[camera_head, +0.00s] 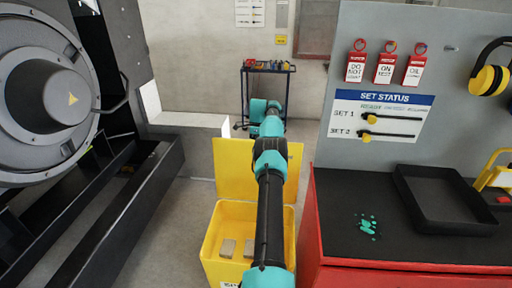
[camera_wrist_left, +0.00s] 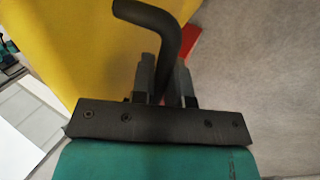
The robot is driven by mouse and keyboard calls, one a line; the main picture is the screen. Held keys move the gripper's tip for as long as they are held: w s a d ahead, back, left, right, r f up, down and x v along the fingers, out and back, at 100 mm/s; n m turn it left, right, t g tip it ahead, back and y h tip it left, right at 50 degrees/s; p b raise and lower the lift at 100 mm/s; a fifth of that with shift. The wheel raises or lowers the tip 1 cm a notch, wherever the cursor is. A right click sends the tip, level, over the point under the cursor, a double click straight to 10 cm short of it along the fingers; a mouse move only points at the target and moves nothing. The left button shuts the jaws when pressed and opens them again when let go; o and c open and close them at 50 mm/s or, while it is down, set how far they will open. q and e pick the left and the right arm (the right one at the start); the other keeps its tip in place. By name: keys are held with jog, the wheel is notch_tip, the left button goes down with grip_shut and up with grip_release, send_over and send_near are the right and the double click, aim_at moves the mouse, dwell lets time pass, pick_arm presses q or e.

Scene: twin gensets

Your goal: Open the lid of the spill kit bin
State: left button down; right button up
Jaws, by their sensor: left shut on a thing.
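The yellow spill kit bin (camera_head: 210,245) stands on the floor with its top open, and grey blocks (camera_head: 228,248) show inside. Its yellow lid (camera_head: 232,170) stands raised, roughly upright, at the back of the bin. In the left wrist view the lid (camera_wrist_left: 75,45) fills the upper left. My left gripper (camera_wrist_left: 163,85) is shut on a black bent handle (camera_wrist_left: 155,22) beside the lid. In the head view my left arm crosses over the bin and hides part of it, and the gripper's fingers are hidden. My right gripper is not in view.
A red cabinet (camera_head: 310,240) with a dark top, holding a black tray (camera_head: 445,232), stands close right of the bin. A grey genset frame (camera_head: 125,215) is on the left. A small cart (camera_head: 268,68) stands behind. Grey floor lies between frame and bin.

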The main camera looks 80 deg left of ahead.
pick_arm(q)
jog(key=shift+w+d+f, duration=0.1)
jog(key=shift+f, duration=0.2)
jog(key=c, duration=1.1)
grip_release()
jog(key=shift+r, duration=0.15)
jog(key=shift+r, duration=0.1)
jog(key=shift+r, duration=1.75)
jog(key=shift+d, duration=0.15)
